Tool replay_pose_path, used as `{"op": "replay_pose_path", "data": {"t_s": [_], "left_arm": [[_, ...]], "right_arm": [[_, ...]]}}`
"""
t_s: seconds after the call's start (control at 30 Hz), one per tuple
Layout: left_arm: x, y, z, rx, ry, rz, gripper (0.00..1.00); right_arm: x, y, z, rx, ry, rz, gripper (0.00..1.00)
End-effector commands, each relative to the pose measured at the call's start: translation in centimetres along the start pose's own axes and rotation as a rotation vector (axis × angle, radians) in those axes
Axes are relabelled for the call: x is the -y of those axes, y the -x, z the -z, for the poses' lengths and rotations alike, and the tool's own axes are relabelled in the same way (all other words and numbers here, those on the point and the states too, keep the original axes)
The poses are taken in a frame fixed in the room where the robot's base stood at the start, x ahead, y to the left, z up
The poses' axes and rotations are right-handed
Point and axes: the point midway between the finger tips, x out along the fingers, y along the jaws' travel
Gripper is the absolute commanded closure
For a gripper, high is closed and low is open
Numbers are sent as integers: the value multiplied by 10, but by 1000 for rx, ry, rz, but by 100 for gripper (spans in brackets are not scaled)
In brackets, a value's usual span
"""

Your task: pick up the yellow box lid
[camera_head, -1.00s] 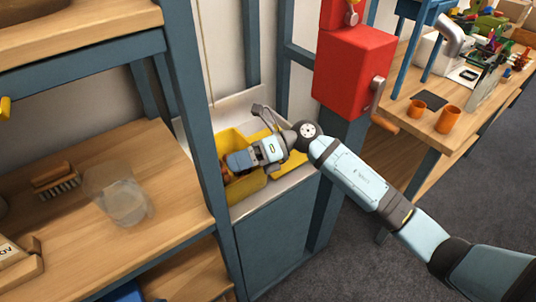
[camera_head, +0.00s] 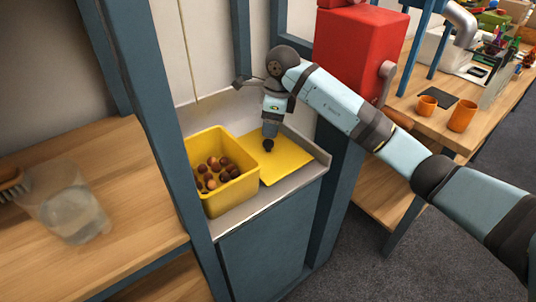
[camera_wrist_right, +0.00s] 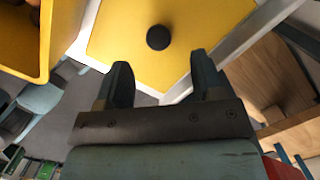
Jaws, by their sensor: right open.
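The yellow box lid (camera_head: 285,157) lies flat on the grey counter, to the right of the yellow box. It is a flat square with a dark round knob (camera_wrist_right: 158,37) at its middle. The yellow box (camera_head: 232,198) is uncovered, with several brown chestnuts (camera_head: 215,172) inside. My right gripper (camera_head: 268,146) is above the lid, pointing down close to the knob. In the wrist view my right gripper (camera_wrist_right: 160,80) is open and empty, and the knob shows beyond its two fingers, roughly in line with the gap. My left gripper is not in view.
The metal counter (camera_head: 245,213) has a raised rim and a blue post (camera_head: 175,130) on its left. A red machine (camera_head: 355,50) stands behind on the right.

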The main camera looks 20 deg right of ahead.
Motion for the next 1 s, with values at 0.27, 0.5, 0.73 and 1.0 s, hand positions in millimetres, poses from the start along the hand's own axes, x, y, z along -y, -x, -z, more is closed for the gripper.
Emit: {"op": "replay_pose_path", "data": {"t_s": [0.27,0.5,0.73,1.0], "left_arm": [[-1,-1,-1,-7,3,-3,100],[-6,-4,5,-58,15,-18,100],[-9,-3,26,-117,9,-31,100],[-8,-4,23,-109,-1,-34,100]], "right_arm": [[-1,-25,0,3,0,-2,38],[-4,-60,2,3,0,-3,38],[-3,-69,2,3,0,-1,38],[-3,-68,2,3,0,0,70]]}}
